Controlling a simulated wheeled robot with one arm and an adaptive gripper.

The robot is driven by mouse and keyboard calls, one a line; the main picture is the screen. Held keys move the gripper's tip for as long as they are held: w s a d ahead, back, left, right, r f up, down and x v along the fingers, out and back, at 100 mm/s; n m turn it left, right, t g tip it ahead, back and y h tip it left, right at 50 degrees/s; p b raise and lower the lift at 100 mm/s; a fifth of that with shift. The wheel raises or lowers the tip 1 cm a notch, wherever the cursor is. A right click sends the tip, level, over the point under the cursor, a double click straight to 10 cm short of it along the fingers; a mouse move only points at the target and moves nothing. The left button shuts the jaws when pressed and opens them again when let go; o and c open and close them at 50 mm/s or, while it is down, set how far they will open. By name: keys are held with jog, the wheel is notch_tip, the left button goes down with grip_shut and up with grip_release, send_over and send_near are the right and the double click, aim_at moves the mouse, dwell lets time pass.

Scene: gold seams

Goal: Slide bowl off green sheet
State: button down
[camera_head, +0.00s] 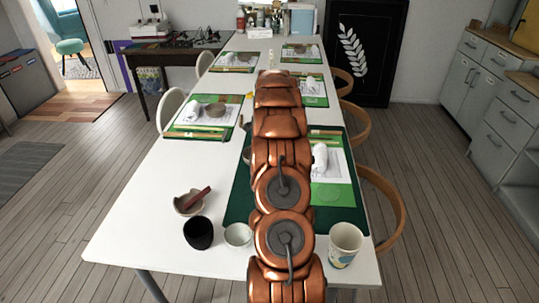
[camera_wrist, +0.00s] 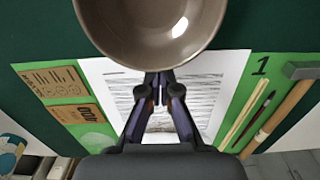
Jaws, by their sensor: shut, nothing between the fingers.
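A grey-brown glossy bowl (camera_wrist: 150,30) fills the top middle of the wrist view, upright and cut off by the frame. Its near rim overlaps the edge of the green sheet (camera_wrist: 275,75) and its white paper (camera_wrist: 225,75); the rest appears over the dark green mat (camera_wrist: 35,30). My gripper (camera_wrist: 160,82) is shut and empty, its fingertips at the bowl's near rim. I cannot tell whether they touch it. In the head view, my arm hides the gripper and most of the bowl; the green sheet (camera_head: 338,194) shows right of the arm.
On the white table (camera_head: 140,215), a bowl with a reddish stick (camera_head: 188,204), a black cup (camera_head: 198,233), a small pale cup (camera_head: 238,236) and a patterned cup (camera_head: 345,243) stand near the front. Other place settings lie farther back. Chairs line both sides.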

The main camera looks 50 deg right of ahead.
jog(key=shift+r, duration=0.1)
notch_tip(320, 180, up, 10)
jog(key=p, duration=0.1)
dwell(0.5)
